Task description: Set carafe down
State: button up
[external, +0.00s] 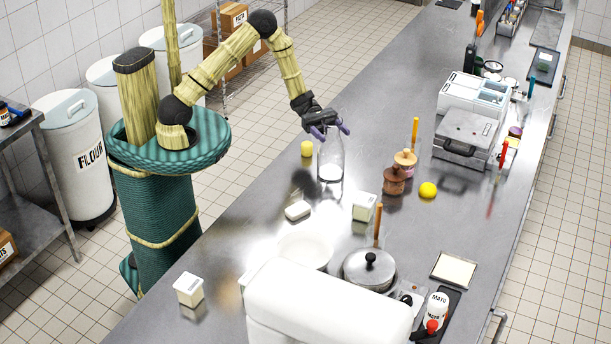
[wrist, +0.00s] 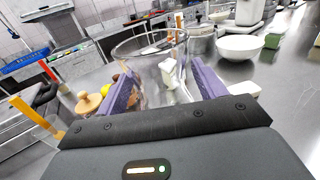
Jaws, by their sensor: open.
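The carafe (external: 331,160) is clear glass and stands upright on the steel counter (external: 270,200) in the external view. My gripper (external: 331,131) is at its upper part, with purple fingers spread around the neck. In the wrist view the carafe (wrist: 150,75) is between the two purple fingers of my gripper (wrist: 165,88), its round rim facing the camera. The fingers are open. Whether either finger touches the glass cannot be told.
A white carton (external: 364,206), a white block (external: 297,210) and a lidded pot (external: 369,268) stand nearer the camera.

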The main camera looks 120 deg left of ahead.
jog(key=shift+r, duration=0.1)
jog(key=b+v, duration=0.2)
jog(key=v, duration=1)
jog(key=shift+b, duration=0.4)
